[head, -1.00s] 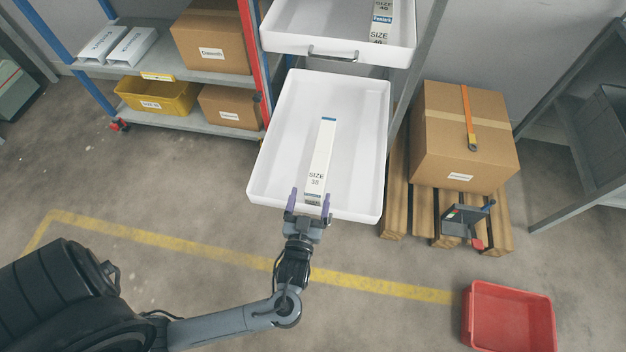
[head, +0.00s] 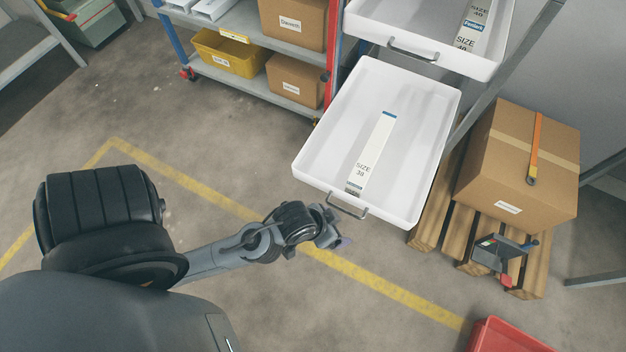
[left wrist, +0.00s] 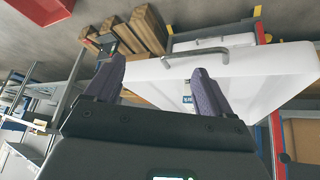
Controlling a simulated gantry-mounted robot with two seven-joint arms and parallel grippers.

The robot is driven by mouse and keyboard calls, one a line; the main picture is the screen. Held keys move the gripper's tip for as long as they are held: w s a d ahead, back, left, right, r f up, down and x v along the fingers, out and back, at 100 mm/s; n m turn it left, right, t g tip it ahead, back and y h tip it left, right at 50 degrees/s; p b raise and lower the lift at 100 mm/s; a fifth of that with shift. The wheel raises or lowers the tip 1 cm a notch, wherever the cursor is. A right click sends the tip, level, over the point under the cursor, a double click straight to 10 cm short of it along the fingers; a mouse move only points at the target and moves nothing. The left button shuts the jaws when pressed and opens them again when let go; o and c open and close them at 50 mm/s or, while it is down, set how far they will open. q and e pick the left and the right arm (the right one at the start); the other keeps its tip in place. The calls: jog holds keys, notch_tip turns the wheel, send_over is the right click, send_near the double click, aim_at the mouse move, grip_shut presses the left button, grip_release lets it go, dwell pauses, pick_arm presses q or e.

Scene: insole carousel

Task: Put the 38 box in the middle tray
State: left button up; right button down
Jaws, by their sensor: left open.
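The 38 box (head: 372,148), long, white and marked SIZE 38, lies lengthwise in a pulled-out white tray (head: 436,150). Its near end is close to the tray's front edge, above the handle (head: 347,208). My left gripper (head: 343,241) is outside the tray, just in front of the handle and apart from the box. In the left wrist view its purple fingers (left wrist: 157,85) stand wide apart with nothing between them. The tray (left wrist: 262,78) shows beyond them there, with its handle (left wrist: 196,56). My right gripper is not in view.
Another white tray (head: 410,22) above holds a SIZE 40 box (head: 474,24). A large carton (head: 520,160) stands on a pallet (head: 434,210) at right. A shelf with a yellow bin (head: 228,58) is at left. A red crate (head: 505,338) is at the bottom. Floor left of the tray is clear.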

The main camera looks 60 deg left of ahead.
pick_arm(q)
jog(key=s+g, duration=0.1)
jog(key=s+a+r+m, duration=0.1)
jog(key=s, duration=0.1)
jog(key=s+g, duration=0.1)
jog(key=s, duration=0.1)
jog(key=shift+s+a+r+m+g+y, duration=0.2)
jog(key=shift+a+r+m+g+y, duration=0.1)
jog(key=shift+a+m, duration=0.1)
notch_tip(320, 180, up, 54)
jog(key=p, duration=5.4)
notch_tip(320, 180, down, 75)
jog(key=b, duration=7.4)
jog(key=shift+r+b, duration=0.2)
jog(key=shift+b, duration=0.1)
